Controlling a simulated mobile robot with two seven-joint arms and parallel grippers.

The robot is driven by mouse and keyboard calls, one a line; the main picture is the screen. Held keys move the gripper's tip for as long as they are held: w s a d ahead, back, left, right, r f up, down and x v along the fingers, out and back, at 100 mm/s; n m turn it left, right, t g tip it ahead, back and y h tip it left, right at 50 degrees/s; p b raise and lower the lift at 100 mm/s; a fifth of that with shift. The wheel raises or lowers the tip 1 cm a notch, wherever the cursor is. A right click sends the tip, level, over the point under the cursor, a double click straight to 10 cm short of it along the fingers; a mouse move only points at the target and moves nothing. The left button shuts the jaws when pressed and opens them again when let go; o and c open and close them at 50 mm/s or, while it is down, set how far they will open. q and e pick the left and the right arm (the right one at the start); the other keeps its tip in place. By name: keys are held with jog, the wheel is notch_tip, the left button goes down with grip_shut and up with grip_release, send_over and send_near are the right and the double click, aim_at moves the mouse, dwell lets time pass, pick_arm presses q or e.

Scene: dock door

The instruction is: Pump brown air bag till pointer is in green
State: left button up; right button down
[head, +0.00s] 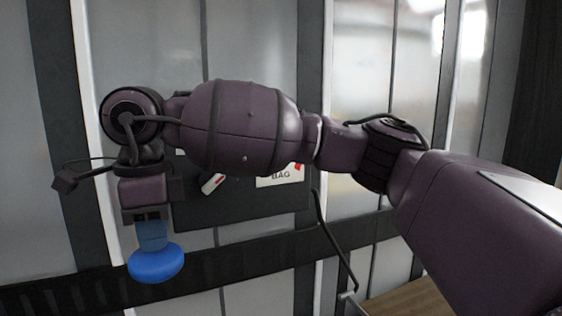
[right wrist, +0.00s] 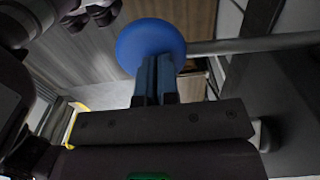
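My right gripper (head: 154,248) points down at the lower left of the head view. Its two blue fingers stand close together. Their tips meet a round blue knob (head: 158,265) with a broad smooth face. In the right wrist view the fingers (right wrist: 158,62) overlap the knob (right wrist: 148,36) and end near its middle. I see nothing between the fingertips; whether they press on the knob is not clear. A dark panel (head: 245,208) behind my arm carries a white label reading "BAG" (head: 277,180). No pointer, green zone or brown bag is clear. My left gripper is not in view.
A grey rod (right wrist: 255,43) runs right from beside the knob in the right wrist view. A thin dark bent rod or hose (head: 335,245) hangs right of the panel. Pale door panels (head: 370,65) stand behind. A wooden surface (head: 405,302) shows at lower right.

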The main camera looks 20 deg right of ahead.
jog(key=shift+r+p, duration=1.35)
jog(key=shift+r, duration=1.25)
jog(key=shift+r+p, duration=0.7)
jog(key=shift+r, duration=0.7)
